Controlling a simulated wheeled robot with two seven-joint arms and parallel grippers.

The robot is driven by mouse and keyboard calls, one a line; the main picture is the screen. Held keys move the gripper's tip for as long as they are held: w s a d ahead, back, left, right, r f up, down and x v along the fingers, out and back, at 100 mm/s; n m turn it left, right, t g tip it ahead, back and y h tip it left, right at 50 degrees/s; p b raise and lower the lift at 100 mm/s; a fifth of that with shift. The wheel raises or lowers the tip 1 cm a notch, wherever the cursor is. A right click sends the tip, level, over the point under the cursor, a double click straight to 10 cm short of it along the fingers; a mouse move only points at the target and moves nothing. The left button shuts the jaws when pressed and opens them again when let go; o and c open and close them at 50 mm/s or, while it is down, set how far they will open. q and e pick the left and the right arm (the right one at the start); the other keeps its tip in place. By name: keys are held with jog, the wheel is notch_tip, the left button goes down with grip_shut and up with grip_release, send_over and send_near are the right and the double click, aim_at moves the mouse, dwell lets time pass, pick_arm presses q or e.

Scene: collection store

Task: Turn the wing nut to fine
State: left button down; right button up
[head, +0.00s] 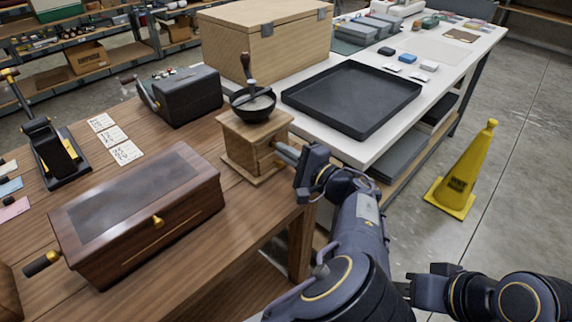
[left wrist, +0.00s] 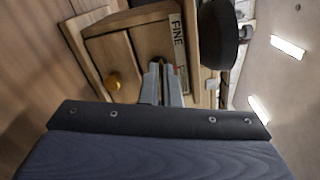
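The wooden grinder (head: 247,150) stands at the table's right end, with a dark bowl (head: 253,104) and a crank on top. In the left wrist view its side panel carries a white label reading FINE (left wrist: 178,32) and a brass knob (left wrist: 113,81). My left gripper (head: 281,151) reaches this panel from the right. In the left wrist view its grey fingers (left wrist: 159,70) are close together at the panel beside the label, closed around a small part. The wing nut is mostly hidden between them. My right gripper (head: 428,291) is at the lower right, its fingers unclear.
A wooden box with a dark lid panel (head: 140,208) lies left of the grinder. A black tray (head: 352,96) and a large wooden case (head: 262,45) are on the white table behind. A dark case (head: 183,96) stands behind left. A yellow cone (head: 468,170) stands on the floor.

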pick_arm(q)
jog(key=n+b, duration=0.3)
jog(key=b, duration=0.2)
jog(key=n+b, duration=0.4)
jog(key=b, duration=0.1)
jog(key=f+n+b, duration=0.1)
jog(key=n+b, duration=0.2)
jog(key=b, duration=0.2)
jog(key=shift+n, duration=0.3)
jog(key=shift+r+n+b, duration=0.15)
jog(key=shift+n+b, duration=0.85)
jog(key=shift+b, duration=0.15)
jog(key=c, duration=1.6)
grip_release()
jog(key=shift+r, duration=0.1)
jog(key=shift+c, duration=0.2)
jog(key=shift+d, duration=0.1)
jog(key=p+v, duration=0.1)
jog(key=v, duration=0.6)
jog(key=shift+s+d, duration=0.25)
